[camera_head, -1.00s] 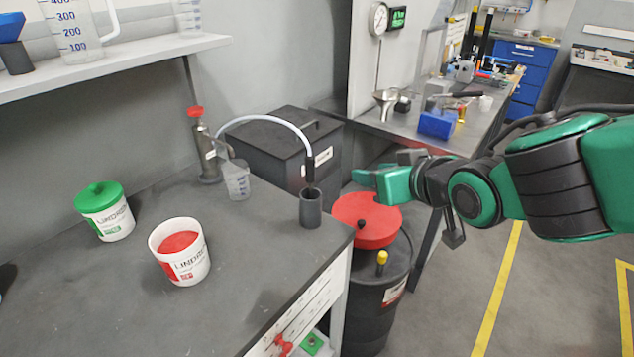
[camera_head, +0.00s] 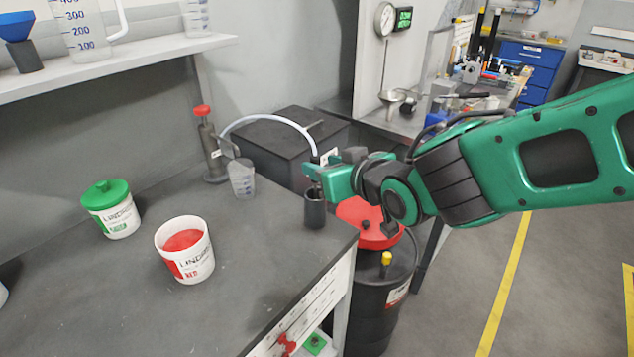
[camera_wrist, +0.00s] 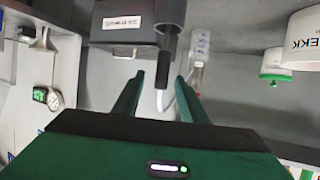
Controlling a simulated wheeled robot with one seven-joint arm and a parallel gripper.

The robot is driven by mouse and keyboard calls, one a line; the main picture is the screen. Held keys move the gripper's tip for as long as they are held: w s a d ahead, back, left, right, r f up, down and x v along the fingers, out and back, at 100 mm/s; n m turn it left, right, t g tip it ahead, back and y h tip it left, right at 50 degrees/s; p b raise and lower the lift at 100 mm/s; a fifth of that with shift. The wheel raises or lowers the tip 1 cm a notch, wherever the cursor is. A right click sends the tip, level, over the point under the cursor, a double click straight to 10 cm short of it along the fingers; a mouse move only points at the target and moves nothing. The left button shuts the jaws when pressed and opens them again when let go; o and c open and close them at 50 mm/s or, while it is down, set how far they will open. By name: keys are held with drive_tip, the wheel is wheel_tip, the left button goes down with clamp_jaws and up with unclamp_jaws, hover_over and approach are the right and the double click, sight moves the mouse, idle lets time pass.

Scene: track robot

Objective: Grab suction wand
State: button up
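The suction wand (camera_head: 316,159) stands upright in a dark cylindrical holder (camera_head: 315,210) near the right edge of the bench. A pale curved hose (camera_head: 268,119) links its top to a metal pump with a red knob (camera_head: 209,145). My gripper (camera_head: 318,180) is at the wand, just above the holder, and hides part of it. In the wrist view, my gripper (camera_wrist: 160,77) is open. The dark wand (camera_wrist: 165,62) shows between its two green fingers, with gaps on both sides. The holder (camera_wrist: 171,14) is at the top of that view.
A clear measuring cup (camera_head: 242,178) stands left of the holder. An open white tub with red contents (camera_head: 185,252) and a green-lidded tub (camera_head: 110,210) are further left. A dark lidded box (camera_head: 277,140) is behind. A drum with a red lid (camera_head: 372,230) stands beside the bench.

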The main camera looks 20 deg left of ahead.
sight(316, 190)
drive_tip(key=shift+x, duration=2.1)
drive_tip(key=shift+s+f, duration=0.15)
drive_tip(key=shift+s, duration=0.05)
clamp_jaws()
